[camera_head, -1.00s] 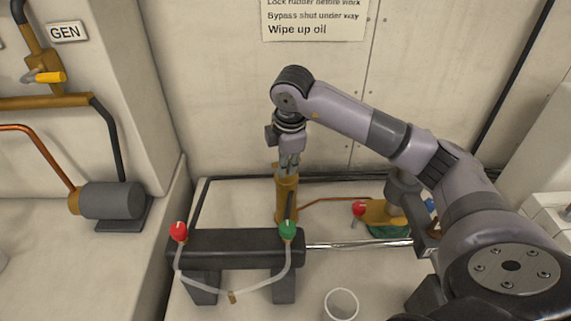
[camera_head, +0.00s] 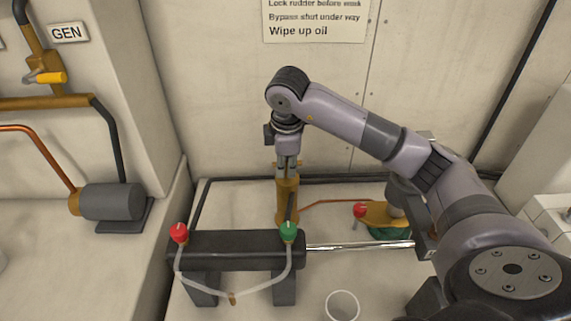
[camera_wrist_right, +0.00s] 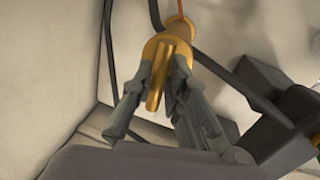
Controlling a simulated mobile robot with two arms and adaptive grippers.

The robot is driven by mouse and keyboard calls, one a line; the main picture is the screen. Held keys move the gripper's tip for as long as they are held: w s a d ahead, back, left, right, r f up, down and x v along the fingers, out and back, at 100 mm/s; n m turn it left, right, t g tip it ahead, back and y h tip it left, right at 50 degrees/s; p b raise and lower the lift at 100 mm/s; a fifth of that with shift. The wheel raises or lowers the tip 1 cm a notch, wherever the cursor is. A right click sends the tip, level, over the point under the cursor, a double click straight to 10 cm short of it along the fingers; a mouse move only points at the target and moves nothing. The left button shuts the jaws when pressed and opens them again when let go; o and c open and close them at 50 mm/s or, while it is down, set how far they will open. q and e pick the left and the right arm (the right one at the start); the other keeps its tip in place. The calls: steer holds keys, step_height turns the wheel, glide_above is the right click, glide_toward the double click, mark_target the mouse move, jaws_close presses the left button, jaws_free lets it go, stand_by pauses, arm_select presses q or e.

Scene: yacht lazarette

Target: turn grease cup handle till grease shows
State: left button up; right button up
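The grease cup (camera_head: 287,205) is an upright brass cylinder behind the black cylinder body. My right gripper (camera_head: 287,172) points straight down at its top. In the right wrist view, the two grey fingers (camera_wrist_right: 163,80) lie on either side of the brass handle bar (camera_wrist_right: 156,88) and look closed on it. The yellow cup top (camera_wrist_right: 172,38) shows just beyond the fingertips. The fingers cover part of the handle, and I cannot make out any grease. My left gripper is not in view.
The black cylinder (camera_head: 235,248) carries a red knob (camera_head: 180,233) and a green knob (camera_head: 289,232), joined by a clear hose. A white cup (camera_head: 342,305) stands in front. A red-handled valve (camera_head: 360,210) is at right, near my arm. A grey motor (camera_head: 110,201) sits left.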

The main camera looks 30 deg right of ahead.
steer(key=o, duration=0.4)
steer(key=shift+w+d, duration=0.1)
steer(key=shift+o, duration=0.2)
step_height(320, 180, up, 12)
steer(key=s+a, duration=0.1)
steer(key=s, duration=0.1)
steer(key=shift+s+f, duration=0.1)
stand_by(0.5)
